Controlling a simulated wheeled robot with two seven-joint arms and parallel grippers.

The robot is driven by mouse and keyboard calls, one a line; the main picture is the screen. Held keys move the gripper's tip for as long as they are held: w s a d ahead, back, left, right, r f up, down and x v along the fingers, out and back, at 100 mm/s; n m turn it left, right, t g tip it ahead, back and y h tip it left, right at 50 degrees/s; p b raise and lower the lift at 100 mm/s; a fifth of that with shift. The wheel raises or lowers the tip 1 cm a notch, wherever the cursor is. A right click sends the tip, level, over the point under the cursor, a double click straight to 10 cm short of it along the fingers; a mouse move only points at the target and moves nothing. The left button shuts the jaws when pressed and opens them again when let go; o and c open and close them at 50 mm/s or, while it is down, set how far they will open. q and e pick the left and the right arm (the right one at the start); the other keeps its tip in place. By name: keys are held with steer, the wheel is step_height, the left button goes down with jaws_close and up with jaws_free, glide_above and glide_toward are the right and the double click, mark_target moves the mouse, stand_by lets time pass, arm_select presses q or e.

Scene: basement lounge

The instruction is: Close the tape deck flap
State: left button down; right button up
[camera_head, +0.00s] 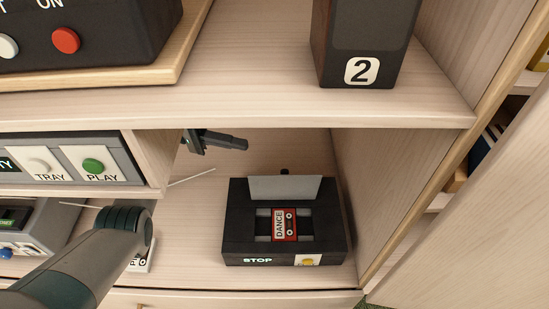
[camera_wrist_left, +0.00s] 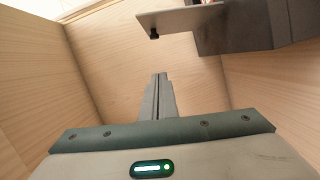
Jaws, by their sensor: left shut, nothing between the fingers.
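The black tape deck (camera_head: 235,225) sits on the lower shelf in the right compartment. Its grey flap (camera_head: 285,188) stands open along the back of the deck's top. A red cassette marked DANCE (camera_head: 285,224) lies in the well in front of it. My left gripper (camera_head: 246,145) is shut and empty, behind and to the left of the flap, apart from it. In the wrist view my shut fingers (camera_wrist_left: 158,76) point below the flap (camera_wrist_left: 190,19), and the dark deck (camera_wrist_left: 255,30) is at upper right. My right gripper is not in view.
A shelf edge (camera_head: 230,111) runs above the deck, with a black speaker marked 2 (camera_head: 362,35) on it. A grey player with TRAY and PLAY buttons (camera_head: 70,162) and a divider (camera_head: 155,160) stand left. The compartment's right wall (camera_head: 390,190) is close to the deck.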

mark_target(284, 184)
arm_select(q)
steer(key=shift+s, duration=0.1)
steer(key=shift+d, duration=0.15)
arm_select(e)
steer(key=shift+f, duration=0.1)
